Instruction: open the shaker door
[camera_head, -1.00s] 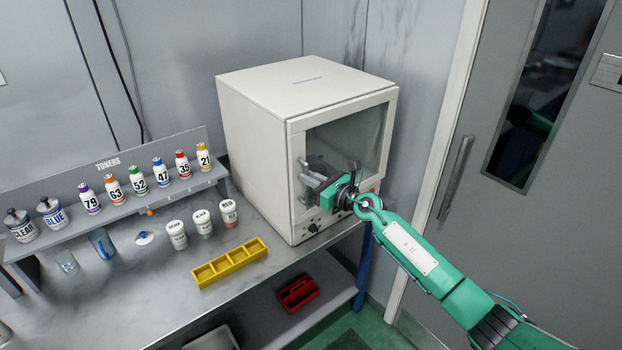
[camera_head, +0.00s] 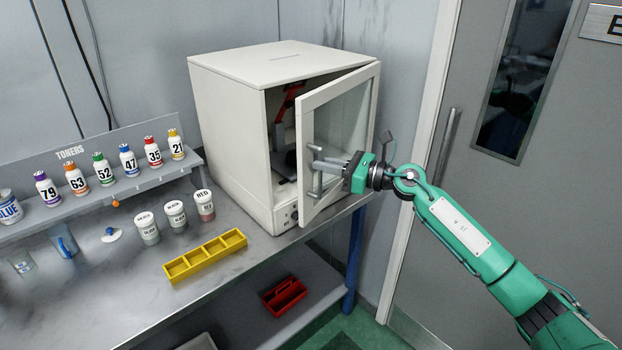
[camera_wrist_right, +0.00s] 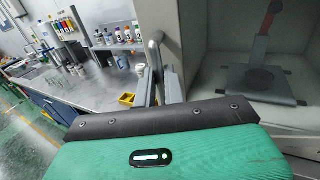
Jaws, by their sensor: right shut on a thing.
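The shaker (camera_head: 228,125) is a white box cabinet at the back of the bench. Its glazed door (camera_head: 347,112) is hinged on the right and stands part open, swung out toward me, with a gap on its left side. My right gripper (camera_head: 318,164) is shut on the door handle (camera_head: 316,186), a grey vertical bar on the door's left edge. The handle also shows in the right wrist view (camera_wrist_right: 154,62) between the fingers. Inside the shaker, a red and dark mechanism (camera_head: 286,115) is partly visible; the right wrist view shows its base plate (camera_wrist_right: 262,85). My left gripper is not in view.
A yellow tray (camera_head: 205,256) and several small jars (camera_head: 175,214) stand on the bench left of the shaker. A toner rack (camera_head: 100,182) holds numbered bottles behind them. A red caddy (camera_head: 284,297) sits on the lower shelf. A grey room door (camera_head: 425,190) is at the right.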

